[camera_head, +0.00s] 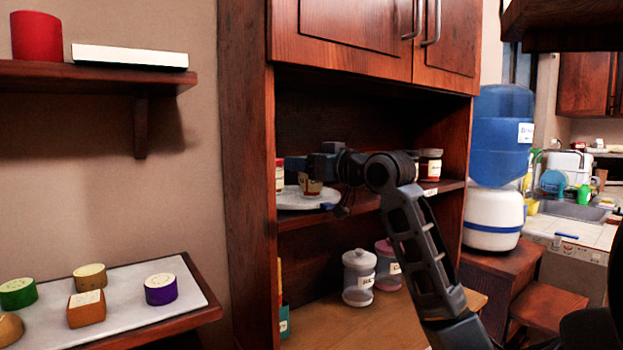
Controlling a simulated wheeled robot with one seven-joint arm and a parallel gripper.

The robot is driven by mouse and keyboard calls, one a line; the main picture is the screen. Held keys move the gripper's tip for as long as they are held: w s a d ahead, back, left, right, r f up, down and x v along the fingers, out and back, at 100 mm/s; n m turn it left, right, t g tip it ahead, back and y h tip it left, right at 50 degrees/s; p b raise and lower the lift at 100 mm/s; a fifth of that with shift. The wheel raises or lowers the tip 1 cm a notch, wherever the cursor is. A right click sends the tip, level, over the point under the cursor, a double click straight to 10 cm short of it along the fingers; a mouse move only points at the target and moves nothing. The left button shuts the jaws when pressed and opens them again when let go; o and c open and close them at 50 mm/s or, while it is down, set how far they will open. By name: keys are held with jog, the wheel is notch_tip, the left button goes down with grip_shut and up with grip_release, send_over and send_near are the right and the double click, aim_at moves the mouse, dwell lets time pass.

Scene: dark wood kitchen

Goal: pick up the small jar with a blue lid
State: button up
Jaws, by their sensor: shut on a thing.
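My gripper (308,170) reaches in from the right to the middle shelf of the wooden cabinet. It is shut on a small brown jar (311,188) with a pale label. The gripper hides the top of this jar, so I cannot see the lid colour. The jar is above or on a white plate (290,201) on the shelf; I cannot tell whether it touches. A small blue patch (327,206) shows at the plate's right edge; I cannot tell what it is.
A jar (279,176) stands left of the plate and a red-banded jar (431,166) stands to the right. Lidded canisters (359,278) stand on the counter below. The cabinet's side panel (249,200) and upper doors (345,30) bound the shelf opening.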

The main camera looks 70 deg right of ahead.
jog(key=shift+r, duration=0.1)
jog(key=c, duration=0.4)
